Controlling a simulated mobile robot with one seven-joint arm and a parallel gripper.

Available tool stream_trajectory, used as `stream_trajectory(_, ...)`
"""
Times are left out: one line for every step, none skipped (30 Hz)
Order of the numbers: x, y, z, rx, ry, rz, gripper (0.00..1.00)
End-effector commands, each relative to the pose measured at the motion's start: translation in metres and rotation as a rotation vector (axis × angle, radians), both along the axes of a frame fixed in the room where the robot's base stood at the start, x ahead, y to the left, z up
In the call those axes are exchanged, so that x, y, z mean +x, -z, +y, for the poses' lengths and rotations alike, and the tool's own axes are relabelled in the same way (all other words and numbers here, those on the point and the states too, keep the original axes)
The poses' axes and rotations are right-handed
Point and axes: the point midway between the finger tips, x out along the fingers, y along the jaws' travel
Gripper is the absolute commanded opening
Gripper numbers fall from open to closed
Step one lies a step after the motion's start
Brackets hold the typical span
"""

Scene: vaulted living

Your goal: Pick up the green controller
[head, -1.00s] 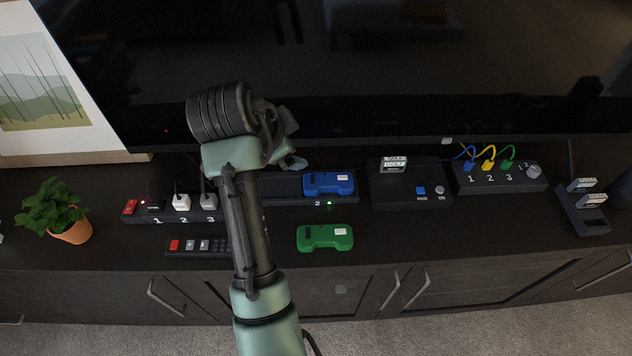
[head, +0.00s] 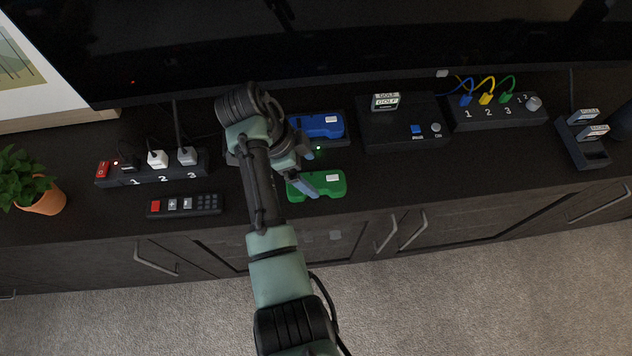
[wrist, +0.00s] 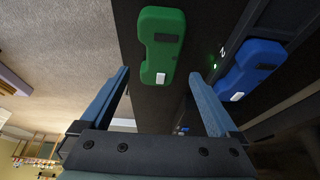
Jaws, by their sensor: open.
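The green controller (head: 326,185) lies flat on the dark cabinet top, in front of the blue controller (head: 318,126) on its dock. In the head view, part of my gripper (head: 306,172) covers the green controller's left side. In the wrist view, the green controller (wrist: 161,46) is beyond the fingertips, roughly between their lines, and the blue controller (wrist: 250,70) is to the right. My gripper (wrist: 158,76) is open, with nothing between its two blue-grey fingers. It appears apart from the green controller.
A remote (head: 185,205) and a power strip (head: 150,172) with plugs lie to the left. A console (head: 402,122) with a cartridge and a cable box (head: 497,113) stand to the right. The TV (head: 330,45) rises behind. The cabinet top right of the green controller is clear.

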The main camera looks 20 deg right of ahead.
Motion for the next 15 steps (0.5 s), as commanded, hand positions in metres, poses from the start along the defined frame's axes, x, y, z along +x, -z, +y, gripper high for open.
stream_trajectory(0.0,0.009,-0.001,0.002,0.0,0.005,0.96)
stream_trajectory(0.0,0.014,-0.001,0.001,0.0,0.004,0.96)
stream_trajectory(0.001,0.021,-0.002,0.001,0.001,0.005,0.96)
stream_trajectory(0.001,0.025,-0.002,0.001,0.001,0.004,0.96)
stream_trajectory(0.001,0.03,-0.003,0.001,0.001,0.004,0.96)
stream_trajectory(0.0,0.034,-0.006,0.001,0.002,0.004,0.96)
stream_trajectory(0.0,0.038,-0.007,0.001,0.001,0.003,0.96)
stream_trajectory(0.0,0.04,-0.008,0.001,0.001,0.003,0.96)
stream_trajectory(0.0,0.043,-0.009,0.001,0.001,0.002,0.96)
stream_trajectory(0.0,0.044,-0.01,0.0,0.0,0.001,0.96)
stream_trajectory(0.0,0.045,-0.01,0.0,0.0,0.0,0.96)
stream_trajectory(0.0,0.045,-0.01,0.0,0.0,0.0,0.96)
stream_trajectory(0.0,0.045,-0.01,0.0,0.0,0.0,0.96)
stream_trajectory(0.0,0.045,-0.01,0.0,0.0,0.0,0.96)
stream_trajectory(0.0,0.045,-0.01,0.0,0.0,0.0,0.96)
